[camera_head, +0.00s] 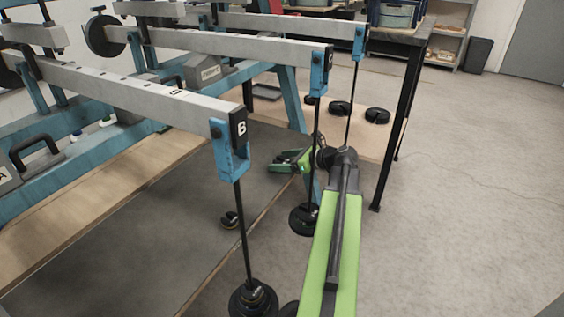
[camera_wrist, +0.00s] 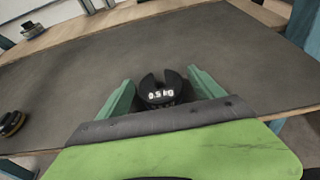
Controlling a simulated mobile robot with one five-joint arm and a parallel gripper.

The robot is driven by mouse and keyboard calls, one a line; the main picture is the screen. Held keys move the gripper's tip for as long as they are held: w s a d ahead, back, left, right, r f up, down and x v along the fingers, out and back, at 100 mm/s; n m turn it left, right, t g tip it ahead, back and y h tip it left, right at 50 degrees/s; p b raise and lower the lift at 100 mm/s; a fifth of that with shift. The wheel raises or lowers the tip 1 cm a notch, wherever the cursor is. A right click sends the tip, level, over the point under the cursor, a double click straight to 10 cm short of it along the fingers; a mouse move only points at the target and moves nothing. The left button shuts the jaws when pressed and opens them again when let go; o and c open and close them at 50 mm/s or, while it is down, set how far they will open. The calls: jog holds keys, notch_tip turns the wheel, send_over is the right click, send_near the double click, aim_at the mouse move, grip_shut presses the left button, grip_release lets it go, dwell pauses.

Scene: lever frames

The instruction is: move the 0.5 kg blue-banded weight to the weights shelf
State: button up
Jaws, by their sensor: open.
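A dark slotted weight marked 0.5 kg (camera_wrist: 160,92) sits on the grey mat in the wrist view, its slot facing away. No blue band can be made out on it. My gripper (camera_wrist: 161,82) is open, with one green jaw on each side of the weight; I cannot tell whether they touch it. In the head view my gripper (camera_head: 290,161) is low over the mat, and the weight between its jaws cannot be made out. Which surface is the weights shelf is unclear; several dark weights (camera_head: 340,108) lie on a wooden board behind my gripper.
Lever beams (camera_head: 150,95) on blue frames fill the left. A hanger rod with stacked weights (camera_head: 304,219) hangs beside my arm, and another stack (camera_head: 253,299) hangs nearer. Open floor (camera_head: 470,190) lies right.

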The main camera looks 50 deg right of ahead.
jog(key=shift+r, duration=0.3)
jog(key=p+v, duration=0.4)
jog(key=v, duration=0.8)
jog(key=shift+f+p, duration=0.2)
jog(key=shift+p, duration=0.2)
